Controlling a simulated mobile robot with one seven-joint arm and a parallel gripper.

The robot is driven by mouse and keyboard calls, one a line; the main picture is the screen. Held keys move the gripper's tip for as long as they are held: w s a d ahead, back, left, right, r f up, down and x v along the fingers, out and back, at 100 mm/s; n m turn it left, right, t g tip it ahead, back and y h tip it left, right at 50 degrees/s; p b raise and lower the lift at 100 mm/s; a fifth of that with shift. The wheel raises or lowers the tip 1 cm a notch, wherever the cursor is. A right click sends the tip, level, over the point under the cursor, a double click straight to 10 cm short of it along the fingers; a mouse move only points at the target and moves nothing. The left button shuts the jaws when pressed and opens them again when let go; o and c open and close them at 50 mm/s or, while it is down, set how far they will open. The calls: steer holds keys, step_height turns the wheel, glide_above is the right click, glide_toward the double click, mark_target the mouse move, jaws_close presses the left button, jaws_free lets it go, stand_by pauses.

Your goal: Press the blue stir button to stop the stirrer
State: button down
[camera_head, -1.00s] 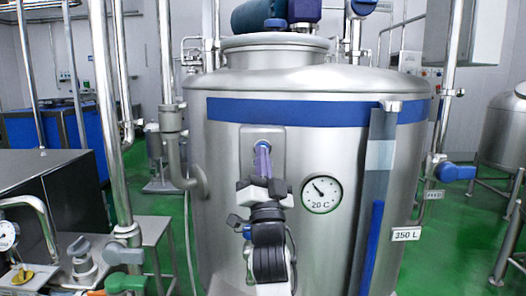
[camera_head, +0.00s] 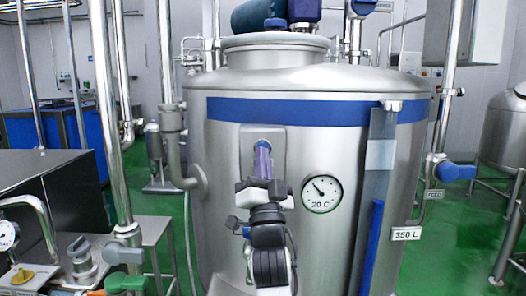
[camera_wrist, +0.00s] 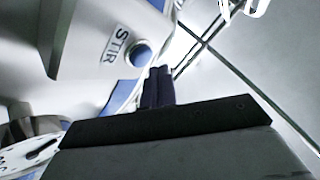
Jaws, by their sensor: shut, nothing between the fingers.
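The blue stir button (camera_wrist: 139,54) is a round, domed button beside the black word STIR in the wrist view. It sits on the grey panel (camera_head: 249,138) on the front of the steel tank (camera_head: 225,170). In the head view my gripper (camera_head: 263,147) reaches up to this panel and covers most of the button. Its dark fingers are closed together with nothing between them. In the wrist view the fingertips (camera_wrist: 157,70) appear just below and right of the button. I cannot tell whether they touch it.
A round 20 C dial (camera_head: 321,193) is right of my gripper, and a vertical level strip (camera_head: 375,200) lies beyond it. Pipes (camera_head: 108,130) and a steel bench stand at the left. Green floor shows on both sides of the tank.

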steer(key=shift+s, duration=0.15)
steer(key=shift+s, duration=3)
